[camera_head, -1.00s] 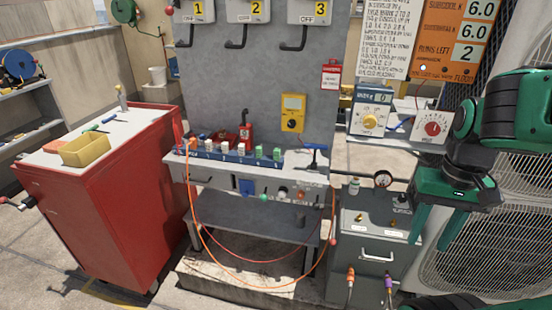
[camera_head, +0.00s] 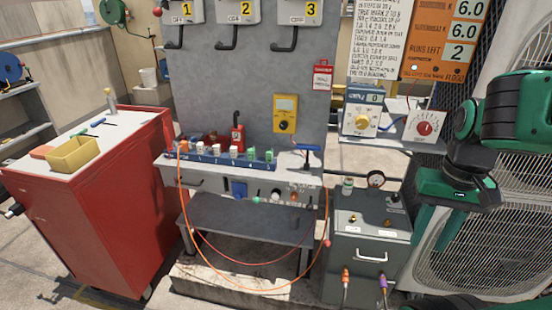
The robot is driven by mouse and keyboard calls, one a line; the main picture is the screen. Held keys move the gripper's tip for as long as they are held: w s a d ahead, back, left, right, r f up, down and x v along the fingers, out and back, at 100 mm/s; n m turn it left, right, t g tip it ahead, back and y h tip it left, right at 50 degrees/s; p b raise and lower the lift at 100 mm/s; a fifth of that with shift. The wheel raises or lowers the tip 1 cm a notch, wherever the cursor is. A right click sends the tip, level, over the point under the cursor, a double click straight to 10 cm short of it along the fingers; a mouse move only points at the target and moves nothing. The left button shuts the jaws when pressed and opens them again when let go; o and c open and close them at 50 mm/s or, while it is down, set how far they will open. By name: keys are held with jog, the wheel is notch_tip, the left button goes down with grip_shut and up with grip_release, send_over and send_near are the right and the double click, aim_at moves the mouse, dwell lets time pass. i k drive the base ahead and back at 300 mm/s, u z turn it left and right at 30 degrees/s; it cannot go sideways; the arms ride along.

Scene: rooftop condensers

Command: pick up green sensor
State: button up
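Two small green-topped pieces stand at the right end of a blue numbered rack (camera_head: 221,160) on the grey workbench. One is the left green piece (camera_head: 249,153) and the other the right green piece (camera_head: 269,155). A small green tip (camera_head: 257,199) also shows on the bench's front panel. I cannot tell which of these is the green sensor. My gripper (camera_head: 436,240) is green, points down at the right, and is well apart from the rack. Its fingers look spread with nothing between them.
White-topped pieces (camera_head: 216,149) share the rack. An orange cable (camera_head: 190,225) loops below the bench. A red cabinet (camera_head: 110,225) with a yellow bin (camera_head: 72,158) stands left. A grey cabinet (camera_head: 355,270) with a gauge (camera_head: 376,179) stands between bench and gripper. Condenser units fill the right.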

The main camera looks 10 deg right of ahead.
aim_at(269, 154)
jog(key=z, duration=2.45)
jog(key=k, duration=1.05)
jog(key=u, duration=1.7)
jog(key=i, duration=1)
jog(key=z, duration=0.05)
